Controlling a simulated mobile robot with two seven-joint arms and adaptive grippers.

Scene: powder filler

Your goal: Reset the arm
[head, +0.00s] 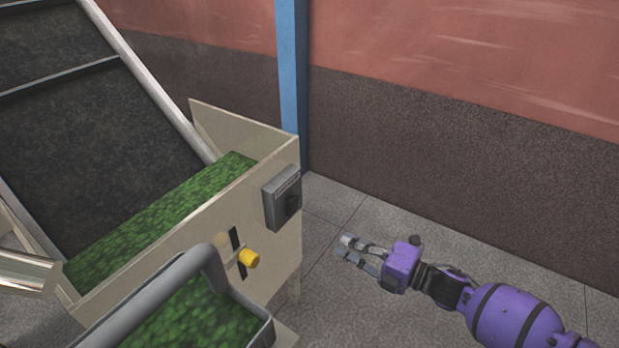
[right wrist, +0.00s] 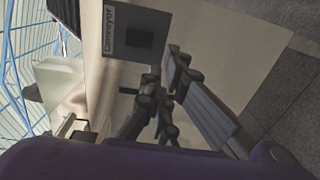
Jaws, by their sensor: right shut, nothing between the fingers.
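My right arm comes in from the lower right in the head view, purple with dark joints. Its gripper (head: 352,254) is shut and empty, in the air to the right of the machine's hopper. The fingers (right wrist: 168,100) also show in the right wrist view, with the hopper's side panel behind them. The gripper appears apart from the panel. My left gripper is not in view.
The beige hopper (head: 272,146) holds green material and carries a grey control box (head: 283,198) and a yellow knob (head: 249,258). A grey-rimmed bin (head: 213,268) stands in front. A blue post (head: 293,80) and wall stand behind. Floor on the right is clear.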

